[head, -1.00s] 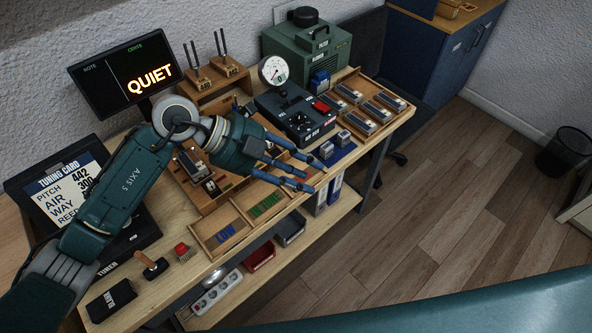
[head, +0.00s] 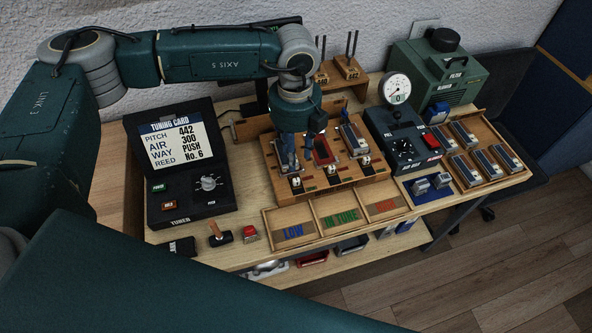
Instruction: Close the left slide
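The wooden action block (head: 337,187) stands on the workbench with slide stations side by side and small white-marked pieces along its front. My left gripper (head: 300,152) points down over its left and middle part, with its dark blue fingers at the left station. The left slide is mostly hidden behind these fingers, so I cannot tell its position or whether they touch it. The middle station shows a red opening (head: 323,150). A grey metal slide (head: 354,139) lies at the right station. How far the fingers are spread is unclear. My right gripper is not in view.
A tuning card screen (head: 171,141) stands at left. A dark control box with a gauge (head: 397,90) stands right of the block. A tray labelled LOW and IN TUNE (head: 336,236) lies in front. More metal pieces (head: 480,150) sit in a wooden tray at right.

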